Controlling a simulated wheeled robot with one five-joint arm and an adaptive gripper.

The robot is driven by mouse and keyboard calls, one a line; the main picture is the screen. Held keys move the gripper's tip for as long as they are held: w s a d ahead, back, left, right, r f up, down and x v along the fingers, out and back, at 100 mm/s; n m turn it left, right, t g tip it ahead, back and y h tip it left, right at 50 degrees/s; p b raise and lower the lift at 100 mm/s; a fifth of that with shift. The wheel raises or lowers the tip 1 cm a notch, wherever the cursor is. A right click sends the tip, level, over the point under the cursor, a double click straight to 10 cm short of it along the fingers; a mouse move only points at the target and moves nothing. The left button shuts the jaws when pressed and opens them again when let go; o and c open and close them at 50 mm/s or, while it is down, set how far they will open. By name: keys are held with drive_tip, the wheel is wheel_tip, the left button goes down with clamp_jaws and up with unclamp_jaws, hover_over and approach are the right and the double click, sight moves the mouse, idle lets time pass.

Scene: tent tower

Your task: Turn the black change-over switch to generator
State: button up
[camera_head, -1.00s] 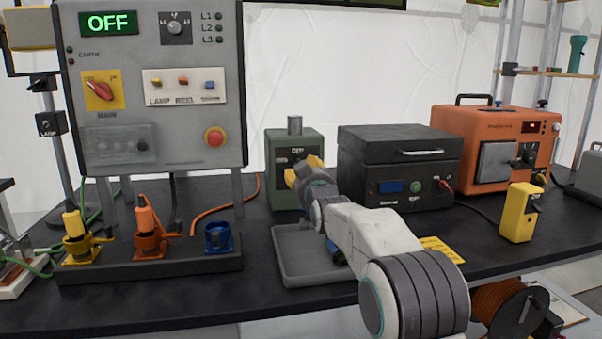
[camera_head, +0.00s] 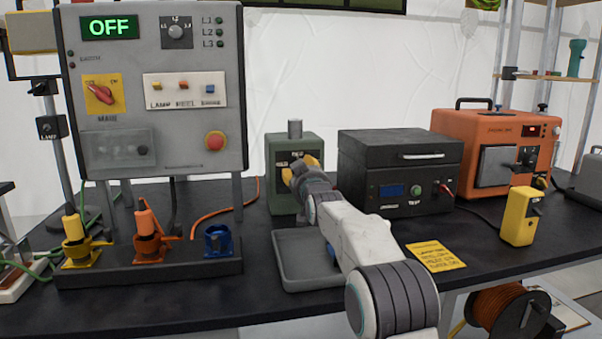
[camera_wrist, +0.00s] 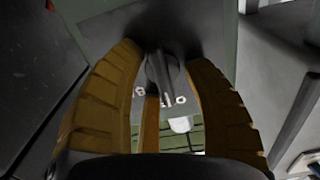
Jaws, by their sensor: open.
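The change-over switch box (camera_head: 290,147) is a green housing on the bench, left of the black case. Its black switch handle (camera_wrist: 163,75) shows in the wrist view on a dark plate with pale lettering, of which I can read only parts. In the head view the handle is hidden behind my gripper. My gripper (camera_head: 301,172) is at the front of the box. In the wrist view its yellow fingers (camera_wrist: 160,95) are open, one on each side of the handle, with gaps visible. I cannot tell whether either finger touches it.
A grey tray (camera_head: 283,284) lies under my arm. A black case (camera_head: 365,150) stands close right of the switch box. The grey panel (camera_head: 160,135) reading OFF stands left. A yellow card (camera_head: 436,256) and yellow device (camera_head: 520,215) are at right.

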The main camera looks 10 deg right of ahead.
drive_tip(key=shift+s+r, duration=0.1)
clamp_jaws()
idle(0.4)
